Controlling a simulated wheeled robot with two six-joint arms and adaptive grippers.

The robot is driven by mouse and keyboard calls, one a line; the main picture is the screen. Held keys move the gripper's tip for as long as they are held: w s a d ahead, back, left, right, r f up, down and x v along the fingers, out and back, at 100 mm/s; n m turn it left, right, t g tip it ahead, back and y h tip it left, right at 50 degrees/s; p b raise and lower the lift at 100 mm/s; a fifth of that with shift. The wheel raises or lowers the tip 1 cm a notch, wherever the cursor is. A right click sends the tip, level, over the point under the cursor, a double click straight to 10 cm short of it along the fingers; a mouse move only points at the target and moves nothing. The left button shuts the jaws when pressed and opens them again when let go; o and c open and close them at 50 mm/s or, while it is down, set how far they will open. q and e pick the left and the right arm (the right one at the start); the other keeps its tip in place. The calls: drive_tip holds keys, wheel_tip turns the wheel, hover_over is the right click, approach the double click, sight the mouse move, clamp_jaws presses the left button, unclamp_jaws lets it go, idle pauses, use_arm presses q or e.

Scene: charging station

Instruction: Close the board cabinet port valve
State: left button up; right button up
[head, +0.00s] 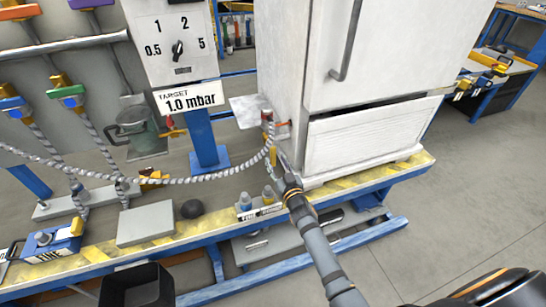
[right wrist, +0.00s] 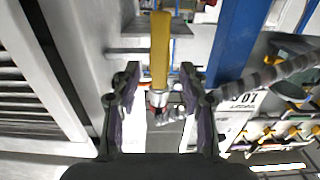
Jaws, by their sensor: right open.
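The board cabinet (head: 285,60) is the white cabinet in the middle of the head view. Its port (head: 268,118) is at the cabinet's lower left side, where a braided hose (head: 215,179) ends. In the right wrist view a yellow valve handle (right wrist: 160,50) points away from the camera above a silver fitting (right wrist: 158,99). My right gripper (right wrist: 159,86) is open, with one finger on each side of the handle's near end and visible gaps on both sides. In the head view my right gripper (head: 279,160) is just below the port, partly hiding it. My left gripper is out of view.
A gauge panel (head: 170,50) reading 1.0 mbar as target stands on a blue post (head: 205,140) left of the cabinet. Several hoses and coloured valves fill the left side. A black bin (head: 135,287) is at the front.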

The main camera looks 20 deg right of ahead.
sight(274, 156)
drive_tip(key=w, duration=0.4)
drive_tip(key=shift+w+b, duration=0.2)
drive_tip(key=shift+b, duration=0.2)
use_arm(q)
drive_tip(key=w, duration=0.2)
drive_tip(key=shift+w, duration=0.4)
use_arm(e)
clamp_jaws()
